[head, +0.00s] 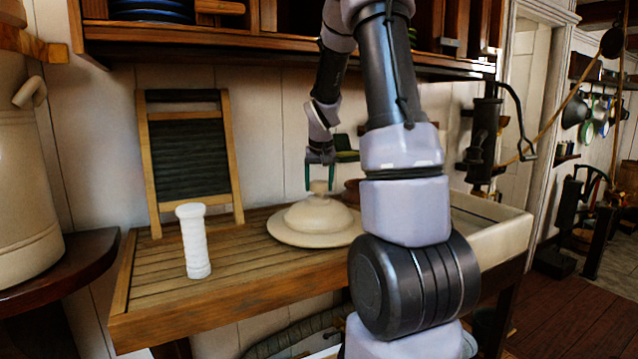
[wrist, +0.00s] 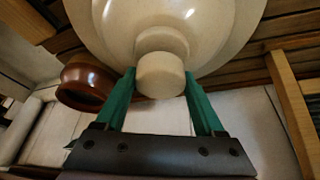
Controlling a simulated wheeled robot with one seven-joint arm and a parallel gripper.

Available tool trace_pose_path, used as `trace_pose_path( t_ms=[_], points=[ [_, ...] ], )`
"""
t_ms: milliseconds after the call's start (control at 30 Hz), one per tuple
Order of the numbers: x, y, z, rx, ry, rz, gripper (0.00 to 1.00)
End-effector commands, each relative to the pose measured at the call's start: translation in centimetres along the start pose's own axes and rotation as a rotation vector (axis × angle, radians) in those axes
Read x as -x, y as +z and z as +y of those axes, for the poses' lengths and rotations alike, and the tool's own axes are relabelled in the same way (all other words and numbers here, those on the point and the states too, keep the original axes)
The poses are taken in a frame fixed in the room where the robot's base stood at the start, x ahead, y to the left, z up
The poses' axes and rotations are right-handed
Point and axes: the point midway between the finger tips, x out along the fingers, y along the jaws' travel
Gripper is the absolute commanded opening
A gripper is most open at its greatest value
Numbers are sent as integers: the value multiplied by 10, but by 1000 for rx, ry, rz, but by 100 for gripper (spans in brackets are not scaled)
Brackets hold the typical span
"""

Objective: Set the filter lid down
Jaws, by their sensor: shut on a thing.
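The filter lid (head: 295,224) is a wide cream dome with a broad rim and a knob on top. It is level, at the slatted wooden counter (head: 190,276), right of the white ribbed cylinder. I cannot tell whether its rim touches the slats. My gripper (head: 319,187) is above it, pointing down, with its green fingers shut on the knob. In the wrist view the lid (wrist: 215,30) fills the top, and the gripper (wrist: 160,82) has one finger on each side of the knob. My arm hides the counter to the lid's right.
A white ribbed cylinder (head: 194,242) stands on the counter left of the lid. A washboard (head: 186,150) leans on the wall behind. A brown bowl (wrist: 84,84) is close to the lid. A pale sink (head: 490,228) is at the right. Shelves (head: 270,45) hang above.

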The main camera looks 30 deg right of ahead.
Motion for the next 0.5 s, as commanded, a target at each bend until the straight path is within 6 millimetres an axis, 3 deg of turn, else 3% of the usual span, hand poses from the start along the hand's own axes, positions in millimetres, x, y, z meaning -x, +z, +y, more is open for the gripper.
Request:
trace_pose_path(
  t_ms=[33,67,133,500],
  points=[
    [0,-1,0,0,0,3,0],
    [-2,1,0,0,0,-2,74],
    [-2,1,0,0,0,-1,100],
    [8,-1,0,0,-1,3,100]
  ],
)
